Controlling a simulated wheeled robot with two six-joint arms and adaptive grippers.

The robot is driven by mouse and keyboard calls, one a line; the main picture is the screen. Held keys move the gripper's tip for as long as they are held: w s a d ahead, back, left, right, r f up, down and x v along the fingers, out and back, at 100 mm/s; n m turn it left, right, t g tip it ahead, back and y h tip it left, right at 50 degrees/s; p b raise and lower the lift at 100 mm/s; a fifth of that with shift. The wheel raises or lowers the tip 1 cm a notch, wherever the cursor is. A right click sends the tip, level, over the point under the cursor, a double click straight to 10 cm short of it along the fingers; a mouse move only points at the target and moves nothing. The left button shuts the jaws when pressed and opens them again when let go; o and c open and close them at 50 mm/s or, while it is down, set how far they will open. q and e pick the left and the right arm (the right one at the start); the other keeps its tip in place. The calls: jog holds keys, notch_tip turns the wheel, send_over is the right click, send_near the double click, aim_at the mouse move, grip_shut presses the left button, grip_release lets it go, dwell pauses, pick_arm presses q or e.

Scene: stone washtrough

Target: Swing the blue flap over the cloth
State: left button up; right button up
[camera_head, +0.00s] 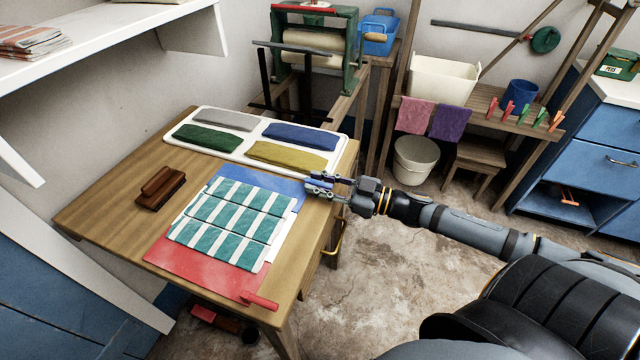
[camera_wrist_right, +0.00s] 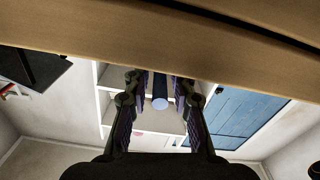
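The blue flap (camera_head: 258,184) lies flat on the far side of the folding board on the wooden table, partly under the cloth's far edge. The teal and white patterned cloth (camera_head: 228,219) lies spread on the board. The red flap (camera_head: 195,268) lies flat on the near side, with a red peg handle (camera_head: 260,300). My right gripper (camera_head: 314,184) is at the table's right edge, beside the blue flap's outer corner. In the wrist view its fingers (camera_wrist_right: 160,95) stand apart on both sides of a blue peg (camera_wrist_right: 160,103), with gaps visible. My left gripper is out of view.
A white tray (camera_head: 180,140) with several folded cloths lies behind the board. A brown brush (camera_head: 160,188) lies at left. A wringer (camera_head: 312,50) stands behind the table. Open floor lies to the right of the table.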

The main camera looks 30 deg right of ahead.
grip_shut()
jog(key=shift+r, duration=0.1)
